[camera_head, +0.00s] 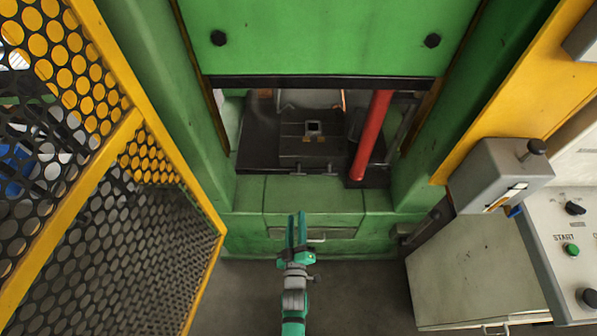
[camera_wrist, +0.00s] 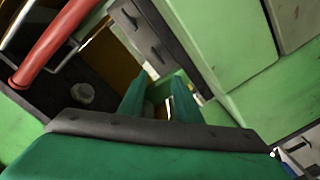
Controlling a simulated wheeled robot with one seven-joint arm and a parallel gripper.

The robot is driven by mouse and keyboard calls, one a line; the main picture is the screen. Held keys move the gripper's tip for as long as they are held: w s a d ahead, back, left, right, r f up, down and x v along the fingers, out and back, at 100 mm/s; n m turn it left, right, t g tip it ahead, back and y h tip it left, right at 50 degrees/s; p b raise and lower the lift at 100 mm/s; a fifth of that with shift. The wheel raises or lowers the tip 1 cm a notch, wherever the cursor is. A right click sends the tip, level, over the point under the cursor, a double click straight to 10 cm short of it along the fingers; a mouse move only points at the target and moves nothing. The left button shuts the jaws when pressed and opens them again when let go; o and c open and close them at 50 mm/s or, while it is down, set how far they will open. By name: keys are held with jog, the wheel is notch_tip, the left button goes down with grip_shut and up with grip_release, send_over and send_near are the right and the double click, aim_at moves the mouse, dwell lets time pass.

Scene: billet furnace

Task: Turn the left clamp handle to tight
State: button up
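The die block (camera_head: 312,147) sits on the dark press bed inside the green press opening. Two small grey handles show at its front edge, a left one (camera_head: 299,172) and a right one (camera_head: 328,170). They are too small for me to tell how far each is turned. My gripper (camera_head: 296,215) is in front of the press, with its teal fingers pointing toward the opening and short of the handles in the picture. In the wrist view my gripper (camera_wrist: 161,80) has its fingers apart, with nothing clearly held between them. I cannot make out the left handle there.
A red bar (camera_head: 372,138) slants down at the right of the opening and also shows in the wrist view (camera_wrist: 52,42). A yellow mesh guard (camera_head: 180,150) stands at the left. A grey control box (camera_head: 500,172) and panel (camera_head: 565,225) stand at the right.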

aim_at(298, 170)
jog(key=w, duration=0.3)
jog(key=w+n, duration=0.1)
jog(key=w, duration=0.2)
jog(key=w+n, duration=0.1)
jog(key=w, duration=0.2)
jog(key=shift+w+d+f+t, duration=0.15)
jog(key=shift+w+d+t, duration=0.15)
jog(key=shift+d, duration=0.05)
jog(key=w, duration=1)
jog(key=shift+w, duration=0.35)
